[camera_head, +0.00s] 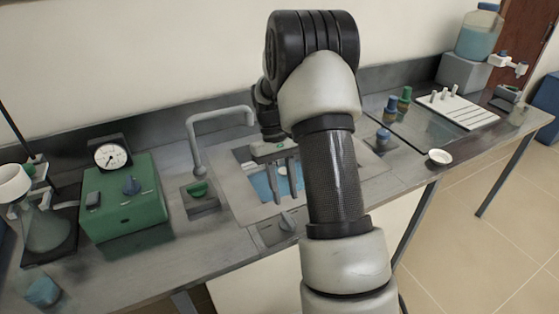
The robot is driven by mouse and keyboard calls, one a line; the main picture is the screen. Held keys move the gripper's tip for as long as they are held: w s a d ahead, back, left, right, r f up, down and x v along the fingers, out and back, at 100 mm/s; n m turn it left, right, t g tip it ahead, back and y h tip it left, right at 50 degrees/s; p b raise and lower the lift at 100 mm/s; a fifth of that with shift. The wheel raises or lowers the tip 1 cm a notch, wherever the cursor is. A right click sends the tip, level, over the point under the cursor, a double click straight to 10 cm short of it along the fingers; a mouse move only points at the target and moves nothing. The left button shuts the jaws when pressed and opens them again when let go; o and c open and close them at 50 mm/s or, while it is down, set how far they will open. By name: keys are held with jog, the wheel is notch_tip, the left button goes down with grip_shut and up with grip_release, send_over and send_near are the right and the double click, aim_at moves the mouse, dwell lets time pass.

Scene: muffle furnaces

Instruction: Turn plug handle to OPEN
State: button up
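A small grey handle (287,222) sits on a grey plate at the front edge of the sink basin; it looks like the plug handle. Any marking on its plate is too small to read, so I cannot tell its setting. My gripper (281,190) points down over the basin, behind and above the handle. Its two fingers are apart with nothing visible between them. The basin (257,187) has a blue area inside, and my arm covers its right part.
A grey tap (193,140) with a green knob (198,189) stands left of the basin. A green box (125,205) with a gauge (111,155) is farther left. A flask (45,228) stands at far left. Bottles (398,103) and a white dish (440,157) are at right.

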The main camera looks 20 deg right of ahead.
jog(key=v, duration=0.9)
jog(key=shift+r+p, duration=0.3)
jog(key=shift+w, duration=0.1)
